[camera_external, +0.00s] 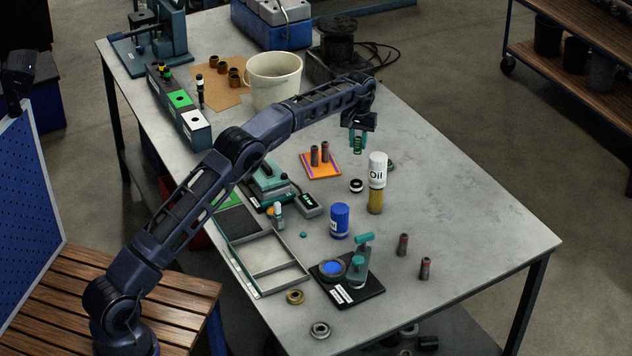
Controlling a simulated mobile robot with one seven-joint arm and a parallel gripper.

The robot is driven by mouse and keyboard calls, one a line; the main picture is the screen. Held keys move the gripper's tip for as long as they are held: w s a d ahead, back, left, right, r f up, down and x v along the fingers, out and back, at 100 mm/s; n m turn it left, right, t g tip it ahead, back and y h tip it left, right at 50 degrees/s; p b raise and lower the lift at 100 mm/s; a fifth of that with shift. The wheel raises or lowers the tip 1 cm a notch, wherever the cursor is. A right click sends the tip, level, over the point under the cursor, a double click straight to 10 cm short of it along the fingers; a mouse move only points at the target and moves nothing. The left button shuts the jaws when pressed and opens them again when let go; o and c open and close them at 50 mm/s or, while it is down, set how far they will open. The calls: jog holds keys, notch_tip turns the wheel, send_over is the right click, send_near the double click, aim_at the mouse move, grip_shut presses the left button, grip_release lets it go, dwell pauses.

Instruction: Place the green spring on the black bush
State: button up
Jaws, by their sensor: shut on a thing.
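My gripper (358,145) points down above the table, behind and left of the oil bottle. It is shut on the green spring (357,147), which hangs upright between the fingers, clear of the table. A short round black part with a white band (356,186) stands on the table below the gripper. It looks like the black bush, but it is too small to be sure. The spring is apart from it.
The oil bottle (376,184) stands close to the right of the black part, with a small green item (391,165) partly behind it. An orange mat (323,171) with brown cylinders lies left. A blue can (339,220) stands nearer. The table's right side is mostly clear.

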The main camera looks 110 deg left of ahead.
notch_tip(320, 180, down, 12)
jog(key=shift+r, duration=0.1)
dwell(0.5)
jog(key=o, duration=1)
notch_tip(320, 180, up, 12)
